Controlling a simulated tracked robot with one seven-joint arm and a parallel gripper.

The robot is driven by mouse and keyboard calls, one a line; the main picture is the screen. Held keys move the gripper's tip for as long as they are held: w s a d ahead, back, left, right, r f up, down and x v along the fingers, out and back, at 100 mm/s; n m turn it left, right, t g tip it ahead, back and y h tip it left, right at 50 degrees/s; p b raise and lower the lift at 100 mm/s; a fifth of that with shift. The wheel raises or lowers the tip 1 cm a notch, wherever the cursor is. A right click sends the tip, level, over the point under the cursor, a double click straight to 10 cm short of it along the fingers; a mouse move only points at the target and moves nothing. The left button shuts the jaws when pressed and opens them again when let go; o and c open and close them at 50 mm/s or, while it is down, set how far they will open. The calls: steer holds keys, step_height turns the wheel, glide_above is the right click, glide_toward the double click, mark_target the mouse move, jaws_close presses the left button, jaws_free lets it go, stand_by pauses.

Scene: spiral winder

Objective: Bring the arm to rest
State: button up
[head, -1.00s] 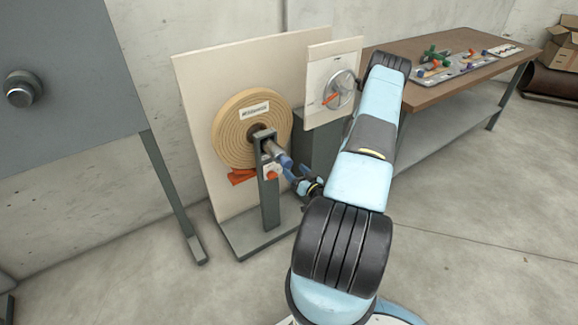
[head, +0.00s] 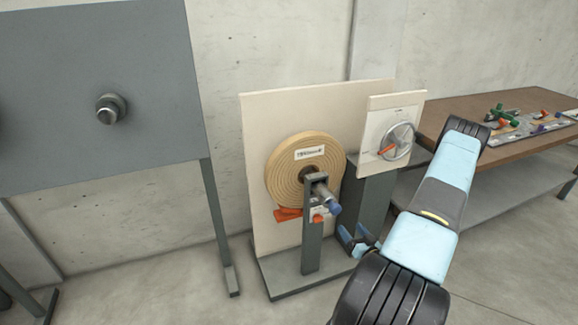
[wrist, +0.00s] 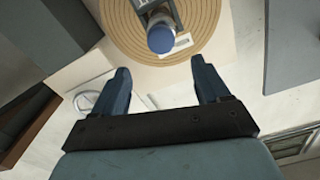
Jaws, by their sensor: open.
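My light blue and black arm reaches in from the lower right in the head view. My gripper (head: 357,241) is small there, in front of the winder's base and to the right of its post. In the wrist view my gripper (wrist: 163,88) is open, with its two dark blue fingers apart and nothing between them. The winder's tan spiral roll (head: 292,185) stands upright against a cream panel. A blue-tipped spindle (head: 332,209) sticks out at a grey post (head: 310,240), close to my gripper. The blue tip (wrist: 161,38) lies beyond the fingertips in the wrist view.
A dial panel (head: 397,140) with an orange pointer stands right of the roll. Behind my arm is a brown workbench (head: 440,127) with coloured parts on a tray. A grey board (head: 60,150) with a round knob (head: 111,108) stands left. Floor between board and winder is clear.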

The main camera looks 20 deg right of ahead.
steer(key=w+r+n+g, duration=0.6)
steer(key=w+r, duration=0.4)
steer(key=r, duration=0.2)
steer(key=a+r+g+h, duration=0.2)
steer(key=a+r+g, duration=0.1)
steer(key=r, duration=1.4)
steer(key=s+a+r+m+g+h, duration=0.1)
steer(key=s+a+r, duration=0.4)
steer(key=r, duration=0.2)
steer(key=s+a+r+m+g, duration=0.1)
steer(key=s+a+r+m, duration=0.1)
steer(key=s+a+r, duration=0.35)
steer(key=s+a+r+y, duration=0.1)
steer(key=s+a+r, duration=0.3)
steer(key=s, duration=0.4)
steer(key=s+a+r+g+y, duration=0.1)
steer(key=s+a+r, duration=0.3)
steer(key=s, duration=0.4)
steer(key=shift+s, duration=0.15)
steer(key=shift+a, duration=0.1)
steer(key=shift+c, duration=0.4)
